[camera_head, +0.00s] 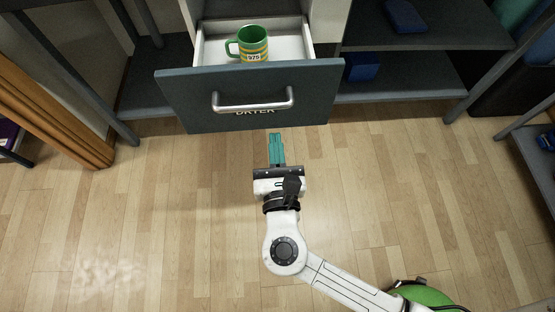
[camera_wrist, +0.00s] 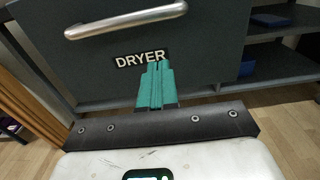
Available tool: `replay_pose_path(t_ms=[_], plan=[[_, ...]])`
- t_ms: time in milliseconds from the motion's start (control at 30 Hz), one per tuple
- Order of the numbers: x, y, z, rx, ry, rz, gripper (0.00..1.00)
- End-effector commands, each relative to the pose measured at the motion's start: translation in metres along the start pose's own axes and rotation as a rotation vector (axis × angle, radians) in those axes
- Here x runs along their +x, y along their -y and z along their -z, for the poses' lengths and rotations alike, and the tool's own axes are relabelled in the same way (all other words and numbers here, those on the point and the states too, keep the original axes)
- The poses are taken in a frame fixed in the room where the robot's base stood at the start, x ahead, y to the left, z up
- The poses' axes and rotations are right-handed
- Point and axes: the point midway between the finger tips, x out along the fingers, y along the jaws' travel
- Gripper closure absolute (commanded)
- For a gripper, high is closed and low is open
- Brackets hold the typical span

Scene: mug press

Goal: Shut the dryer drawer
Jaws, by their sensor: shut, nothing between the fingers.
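The dryer drawer (camera_head: 180,95) stands pulled out, with a dark grey-blue front and a silver bar handle (camera_head: 253,101). Its white inside holds a green mug with yellow bands (camera_head: 252,44), upright near the middle. In the wrist view the drawer front (camera_wrist: 215,50) fills much of the picture, with the handle (camera_wrist: 125,20) at the top and a DRYER label (camera_wrist: 140,58) below it. My gripper (camera_head: 276,137) is shut and empty, its teal fingers together and pointing at the drawer front. The fingertips (camera_wrist: 157,68) overlap the label's lower edge; whether they touch the front I cannot tell.
Dark shelves with blue items (camera_head: 362,67) stand right of the drawer. A wooden frame (camera_head: 50,105) stands at the left, near a grey table leg (camera_head: 75,85). The wooden floor (camera_head: 150,210) before the drawer is clear.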

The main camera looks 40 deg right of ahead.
Motion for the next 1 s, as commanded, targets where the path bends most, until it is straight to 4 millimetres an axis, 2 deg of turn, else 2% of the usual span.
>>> replay_pose_path(t_ms=[33,200,400,600,1000], plan=[[0.011,0.001,0.000,0.001,0.003,0.004,1.00],[0.043,0.001,0.001,0.002,0.002,0.004,1.00],[0.067,0.000,0.000,0.002,0.001,0.001,1.00],[0.075,0.001,0.000,0.000,-0.001,0.002,1.00],[0.077,0.001,0.000,0.001,0.000,0.001,1.00]])
